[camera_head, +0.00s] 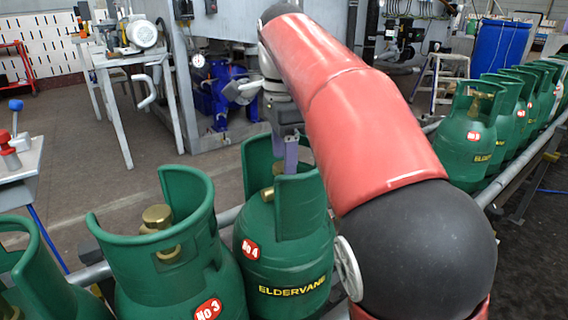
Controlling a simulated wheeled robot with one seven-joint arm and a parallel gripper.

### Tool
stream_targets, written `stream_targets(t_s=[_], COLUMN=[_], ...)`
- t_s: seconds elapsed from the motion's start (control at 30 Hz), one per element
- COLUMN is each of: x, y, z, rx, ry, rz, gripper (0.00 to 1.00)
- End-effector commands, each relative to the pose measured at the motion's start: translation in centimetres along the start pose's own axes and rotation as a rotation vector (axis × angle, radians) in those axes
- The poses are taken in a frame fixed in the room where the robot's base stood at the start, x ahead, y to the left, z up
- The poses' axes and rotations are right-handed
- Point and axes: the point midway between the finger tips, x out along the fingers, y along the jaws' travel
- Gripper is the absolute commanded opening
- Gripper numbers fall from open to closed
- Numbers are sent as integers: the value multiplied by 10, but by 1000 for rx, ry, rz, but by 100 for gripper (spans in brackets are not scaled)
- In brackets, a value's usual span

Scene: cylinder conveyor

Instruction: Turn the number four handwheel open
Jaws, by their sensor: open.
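The green gas cylinder marked No 4 (285,245) stands upright in the row, with ELDERVANE on its front. Its brass handwheel (278,168) sits inside the open collar and is only partly seen, with brass valve parts (267,194) below it. My gripper (284,162) points down into the collar, with its purplish fingers open at the handwheel. The near finger and collar hide much of it, so I cannot tell whether the fingers straddle or touch the wheel. My red arm reaches in from the right.
Cylinder No 3 (180,275) stands close on the left, its brass handwheel (157,216) uncovered. Another cylinder (40,275) is at the left edge. Cylinder No 5 (468,140) and several more line the conveyor rail (520,170) at right.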

Motion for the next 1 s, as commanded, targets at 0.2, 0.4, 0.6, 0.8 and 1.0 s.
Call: stream_targets(t_s=[0.2,0.4,0.6,0.8,1.0], x=[11,11,11,11,10], y=[0,0,0,0,1], z=[0,0,0,0,-1], rx=[0,0,0,-1,-24], ry=[0,0,0,0,0], rz=[-1,-1,0,0,1], gripper=[60,60,34,16,16])
